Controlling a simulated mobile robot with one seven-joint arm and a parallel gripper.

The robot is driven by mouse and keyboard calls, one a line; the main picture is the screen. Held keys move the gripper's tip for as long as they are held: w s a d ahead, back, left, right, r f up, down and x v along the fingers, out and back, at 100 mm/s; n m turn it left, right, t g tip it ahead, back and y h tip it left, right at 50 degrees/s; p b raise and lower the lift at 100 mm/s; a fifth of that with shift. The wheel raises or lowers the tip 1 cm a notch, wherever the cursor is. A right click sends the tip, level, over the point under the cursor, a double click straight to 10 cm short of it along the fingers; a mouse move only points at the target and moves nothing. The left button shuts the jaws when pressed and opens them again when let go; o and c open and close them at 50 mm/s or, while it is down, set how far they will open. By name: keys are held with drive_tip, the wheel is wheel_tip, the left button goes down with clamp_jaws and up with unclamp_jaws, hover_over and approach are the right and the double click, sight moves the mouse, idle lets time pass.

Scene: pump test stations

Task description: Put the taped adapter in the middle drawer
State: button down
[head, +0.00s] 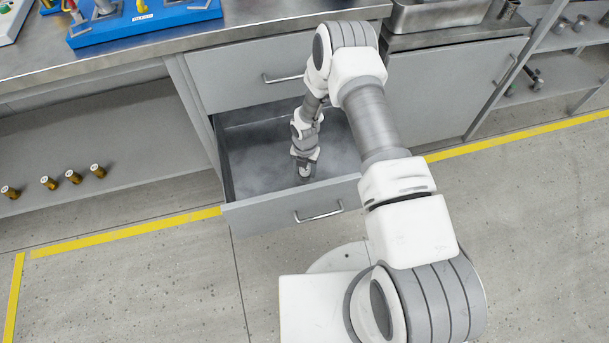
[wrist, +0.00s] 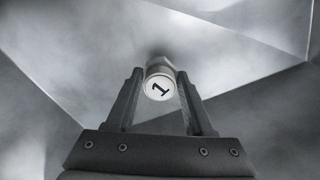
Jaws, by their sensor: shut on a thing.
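The drawer (head: 238,216) below a closed drawer front (head: 236,80) is pulled open, with a grey, bare-looking floor. My gripper (head: 304,174) reaches down inside it, toward its front half. In the wrist view my gripper (wrist: 159,74) is shut on an adapter (wrist: 159,86), a metal fitting whose round white end face reads "1". The adapter sits between the two fingertips with its far part against the grey drawer interior. I cannot tell whether it touches the drawer floor. No tape can be made out on it.
Several brass fittings (head: 74,177) stand on the low shelf at left. A blue test board (head: 140,22) lies on the steel worktop (head: 50,66) above. A metal tray (head: 440,14) stands at upper right. Yellow floor lines (head: 125,233) run past the cabinet.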

sight(305, 176)
drive_tip(key=shift+f+b, duration=0.4)
drive_tip(key=shift+f, duration=1.3)
drive_tip(key=shift+f, duration=0.15)
drive_tip(key=shift+c, duration=1.4)
unclamp_jaws()
